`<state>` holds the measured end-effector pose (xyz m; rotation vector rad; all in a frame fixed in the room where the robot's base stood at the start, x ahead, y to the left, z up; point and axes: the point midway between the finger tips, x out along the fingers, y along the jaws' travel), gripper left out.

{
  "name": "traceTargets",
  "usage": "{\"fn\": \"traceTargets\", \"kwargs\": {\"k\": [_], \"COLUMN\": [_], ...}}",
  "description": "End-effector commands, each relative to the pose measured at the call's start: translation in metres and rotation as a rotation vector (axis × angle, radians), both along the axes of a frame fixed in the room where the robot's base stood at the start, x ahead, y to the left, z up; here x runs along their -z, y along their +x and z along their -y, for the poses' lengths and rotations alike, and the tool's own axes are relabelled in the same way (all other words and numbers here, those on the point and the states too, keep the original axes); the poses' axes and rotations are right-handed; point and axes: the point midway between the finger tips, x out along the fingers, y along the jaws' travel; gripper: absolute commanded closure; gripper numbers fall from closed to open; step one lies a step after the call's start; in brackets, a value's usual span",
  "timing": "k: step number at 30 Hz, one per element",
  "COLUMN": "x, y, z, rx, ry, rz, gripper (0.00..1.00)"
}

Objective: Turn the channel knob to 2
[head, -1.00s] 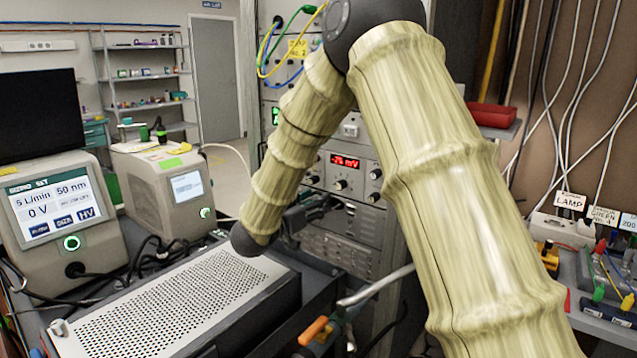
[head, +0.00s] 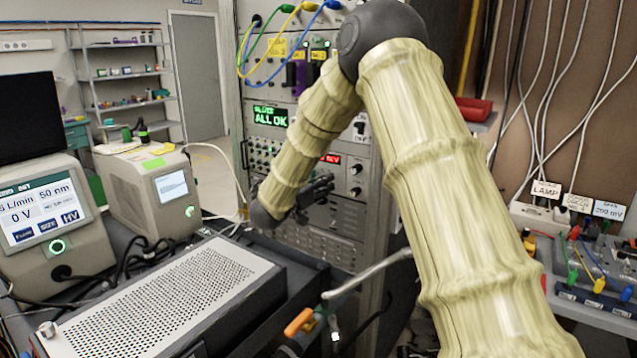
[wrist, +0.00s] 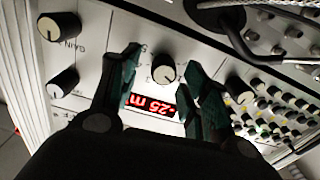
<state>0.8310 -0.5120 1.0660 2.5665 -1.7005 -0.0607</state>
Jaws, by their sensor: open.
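My gripper (head: 322,188) is open in front of the rack panel (head: 340,228). In the wrist view the open fingers (wrist: 163,68) lie on either side of a round knob (wrist: 164,71) with a dark cap edge. Whether they touch it I cannot tell. A red display (wrist: 152,105) next to this knob appears upside down there and seems to read about -25 m. Two more knobs sit at the left, the upper one (wrist: 60,27) beside the label GAIN. I cannot read a channel label on any knob. In the head view my arm and gripper hide part of the panel.
Another module's small coloured knobs or jacks (wrist: 265,105) lie right of the fingers. A dark loop or handle (wrist: 222,20) is close at the top. In the head view a perforated box (head: 165,300) and an orange-tipped lever (head: 300,322) stand in front of the rack.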

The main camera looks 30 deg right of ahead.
Motion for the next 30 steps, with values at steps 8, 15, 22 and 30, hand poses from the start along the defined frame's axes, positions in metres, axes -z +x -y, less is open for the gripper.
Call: {"fn": "traceTargets", "kwargs": {"k": [8, 15, 22, 30], "x": [0.0012, 0.0012, 0.0017, 0.0035], "y": [0.0005, 0.0005, 0.0002, 0.0002], "z": [0.0015, 0.0012, 0.0003, 0.0010], "rx": [0.000, 0.000, 0.000, 0.000], "ry": [0.000, 0.000, 0.002, 0.032], "rz": [-0.001, -0.001, 0.002, 0.076], "gripper": [0.54, 0.91, 1.00, 1.00]}}
